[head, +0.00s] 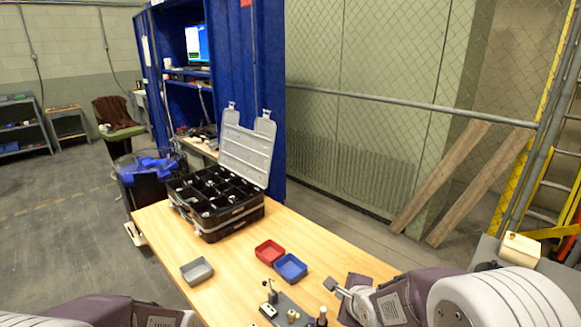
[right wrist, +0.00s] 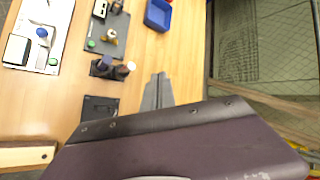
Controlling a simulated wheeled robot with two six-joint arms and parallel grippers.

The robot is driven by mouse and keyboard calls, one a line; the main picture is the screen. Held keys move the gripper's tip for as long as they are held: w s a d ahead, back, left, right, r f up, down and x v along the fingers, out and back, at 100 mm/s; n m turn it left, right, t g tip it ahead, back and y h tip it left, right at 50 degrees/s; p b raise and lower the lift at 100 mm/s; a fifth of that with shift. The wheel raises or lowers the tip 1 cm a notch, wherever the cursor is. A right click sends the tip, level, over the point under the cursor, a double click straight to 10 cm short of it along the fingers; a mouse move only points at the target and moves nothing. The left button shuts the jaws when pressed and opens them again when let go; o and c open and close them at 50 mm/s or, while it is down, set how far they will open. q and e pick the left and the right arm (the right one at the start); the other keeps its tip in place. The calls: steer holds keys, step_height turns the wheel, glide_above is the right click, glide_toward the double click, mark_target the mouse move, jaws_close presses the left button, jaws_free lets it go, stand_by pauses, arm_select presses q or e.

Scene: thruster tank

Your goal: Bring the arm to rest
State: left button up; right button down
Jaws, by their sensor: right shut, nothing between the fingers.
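My right arm (head: 400,300) comes in from the right over the front right part of the wooden table (head: 222,287). My right gripper (head: 331,284) is shut and empty; its closed fingers also show in the right wrist view (right wrist: 159,84), over bare table. It is apart from the small parts beside it. Part of my left arm (head: 105,312) shows at the bottom left, but its fingers are out of view.
A black compartment case (head: 212,224) with a raised clear lid stands at the table's back. Grey (head: 197,271), red (head: 269,252) and blue (head: 290,267) trays sit in the middle. A dark mat (head: 292,310) with small parts lies left of my right gripper. A mesh fence (head: 370,120) stands behind.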

steer(key=s+d+f+n+g, duration=0.1)
steer(key=s+n+g, duration=0.1)
steer(key=s+n, duration=0.4)
steer(key=s+d+f+n+g, duration=0.2)
steer(key=s+n+g, duration=0.1)
steer(key=s+n, duration=0.4)
steer(key=s+d+f+n+g+h, duration=0.1)
steer(key=s+f+n+g, duration=0.1)
steer(key=s+n, duration=0.4)
steer(key=shift+s+d+n+g, duration=0.2)
steer(key=shift+s+n+g, duration=0.25)
steer(key=shift+n, duration=0.45)
